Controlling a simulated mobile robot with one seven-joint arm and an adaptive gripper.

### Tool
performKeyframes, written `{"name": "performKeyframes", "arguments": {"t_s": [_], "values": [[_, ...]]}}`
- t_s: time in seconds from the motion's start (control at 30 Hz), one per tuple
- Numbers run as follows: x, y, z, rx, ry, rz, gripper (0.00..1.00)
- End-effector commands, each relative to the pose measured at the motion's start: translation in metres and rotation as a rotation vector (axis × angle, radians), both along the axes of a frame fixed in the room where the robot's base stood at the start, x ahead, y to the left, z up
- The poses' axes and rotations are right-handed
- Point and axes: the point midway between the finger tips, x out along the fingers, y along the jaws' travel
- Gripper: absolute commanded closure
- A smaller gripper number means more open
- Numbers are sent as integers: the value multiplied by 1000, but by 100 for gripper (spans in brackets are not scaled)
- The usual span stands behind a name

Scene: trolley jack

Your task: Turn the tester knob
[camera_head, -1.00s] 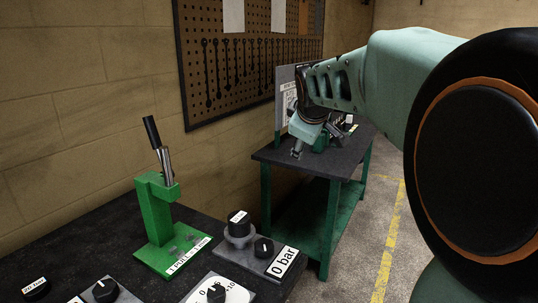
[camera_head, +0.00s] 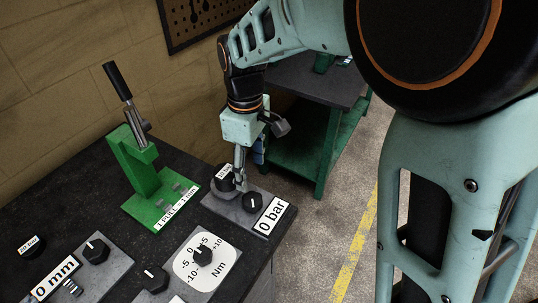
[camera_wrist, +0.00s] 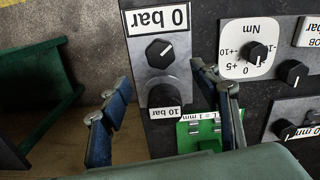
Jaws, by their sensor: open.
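A grey block with a "0 bar" label (camera_head: 268,216) carries a small black knob (camera_head: 252,203) with a white pointer line and a taller black cylinder marked 10 bar (camera_head: 223,181). I cannot tell for sure which control is the tester knob. My gripper (camera_head: 241,183) points down above this block, beside the cylinder and small knob. In the wrist view my gripper (camera_wrist: 160,80) is open and empty, its fingers spread to either side of the block. The small knob (camera_wrist: 160,50) and the cylinder (camera_wrist: 163,97) lie between their lines, apart from both fingers.
A green lever press (camera_head: 145,175) stands to the left. A Nm dial (camera_head: 203,257), a 0 mm block (camera_head: 93,252) and other black knobs sit at the front of the dark bench. A green table (camera_head: 320,90) stands behind, with floor on the right.

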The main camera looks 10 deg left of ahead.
Motion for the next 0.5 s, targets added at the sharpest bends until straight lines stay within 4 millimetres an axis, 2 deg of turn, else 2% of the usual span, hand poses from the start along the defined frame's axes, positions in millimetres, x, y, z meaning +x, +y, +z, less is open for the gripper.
{"name": "performKeyframes", "arguments": {"t_s": [0.5], "values": [[0,-1,-87,-2,0,-1,43]]}}
